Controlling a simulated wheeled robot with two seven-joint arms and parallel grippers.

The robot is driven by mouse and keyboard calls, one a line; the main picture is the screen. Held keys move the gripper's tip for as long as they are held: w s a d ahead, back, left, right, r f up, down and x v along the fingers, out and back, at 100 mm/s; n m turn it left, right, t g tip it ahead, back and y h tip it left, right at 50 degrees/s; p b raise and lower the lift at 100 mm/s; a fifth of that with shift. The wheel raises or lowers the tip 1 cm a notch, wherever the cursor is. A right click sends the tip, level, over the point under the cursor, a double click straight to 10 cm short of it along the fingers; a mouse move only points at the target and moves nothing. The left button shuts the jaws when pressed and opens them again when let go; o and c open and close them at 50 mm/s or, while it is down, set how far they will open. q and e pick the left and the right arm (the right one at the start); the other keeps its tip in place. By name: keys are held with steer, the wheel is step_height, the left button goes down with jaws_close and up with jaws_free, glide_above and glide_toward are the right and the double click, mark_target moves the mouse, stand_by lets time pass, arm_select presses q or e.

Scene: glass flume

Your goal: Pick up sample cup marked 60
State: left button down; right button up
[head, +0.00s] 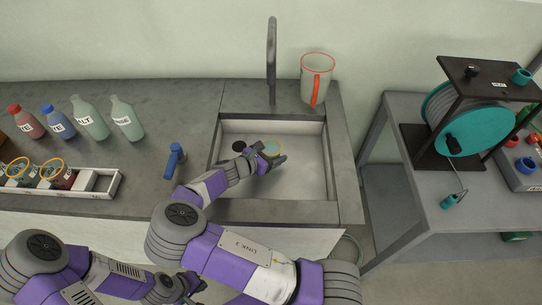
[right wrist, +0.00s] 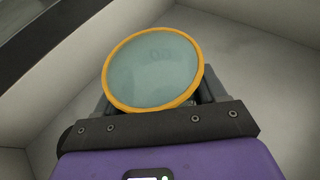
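The sample cup (right wrist: 153,68) fills the middle of the right wrist view. It has an orange-yellow rim and a grey-teal inside with a faint, turned "60". In the head view the cup (head: 272,149) is in the sink, partly hidden by my right gripper (head: 275,162). Dark finger parts show on both sides of the cup in the wrist view. The cup hides the fingertips, so I cannot tell whether they grip it. My left gripper (head: 190,284) is low in the head view, partly hidden, its fingers unclear.
The sink (head: 305,185) has walls around my right gripper. A tap (head: 272,60) and a red-handled jug (head: 316,75) stand behind it. A blue-handled item (head: 174,160), several bottles (head: 90,118) and a white rack (head: 100,181) with yellow-ringed cups are to the left.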

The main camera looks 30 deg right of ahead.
steer(key=c, duration=0.3)
steer(key=shift+r, duration=0.1)
steer(key=shift+r+p, duration=1.8)
steer(key=shift+r, duration=2.95)
steer(key=shift+r, duration=0.15)
